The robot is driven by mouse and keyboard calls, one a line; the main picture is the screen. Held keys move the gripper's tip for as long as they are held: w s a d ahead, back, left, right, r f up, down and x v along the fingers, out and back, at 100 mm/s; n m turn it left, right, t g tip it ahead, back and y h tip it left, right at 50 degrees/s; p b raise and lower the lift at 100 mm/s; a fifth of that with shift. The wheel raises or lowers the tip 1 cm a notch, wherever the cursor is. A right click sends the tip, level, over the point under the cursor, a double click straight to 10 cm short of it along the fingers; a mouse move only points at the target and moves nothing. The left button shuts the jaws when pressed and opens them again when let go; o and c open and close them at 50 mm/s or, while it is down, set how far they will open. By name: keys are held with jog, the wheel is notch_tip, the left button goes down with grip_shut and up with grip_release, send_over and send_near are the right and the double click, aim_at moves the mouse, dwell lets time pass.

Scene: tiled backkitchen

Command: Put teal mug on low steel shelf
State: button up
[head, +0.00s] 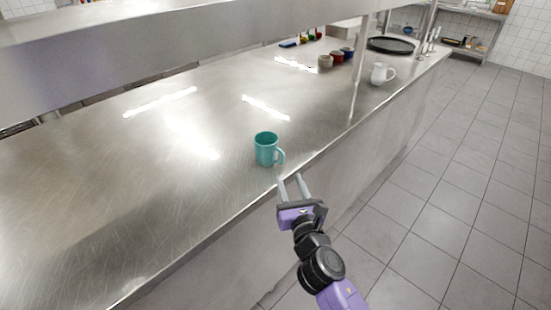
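The teal mug (265,149) stands upright on the long steel counter (215,115), close to its front edge. Its handle points to the lower right. My gripper (290,177) is just in front of the mug, at the counter edge. Its two fingers are apart with nothing between them, and the tips point toward the mug's handle. I cannot tell whether a fingertip touches the handle. A steel shelf (470,41) stands at the far right back; I cannot tell whether it is the low steel shelf.
An overhead steel shelf (150,45) runs above the counter. A white jug (381,74), several small bowls (336,57) and a black round tray (391,45) are farther along it. An upright post (358,75) rises near the jug. The tiled floor (455,190) at right is clear.

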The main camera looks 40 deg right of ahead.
aim_at(283, 161)
jog(key=shift+p+x, duration=0.5)
jog(key=shift+x, duration=3.45)
jog(key=shift+r, duration=0.15)
grip_shut()
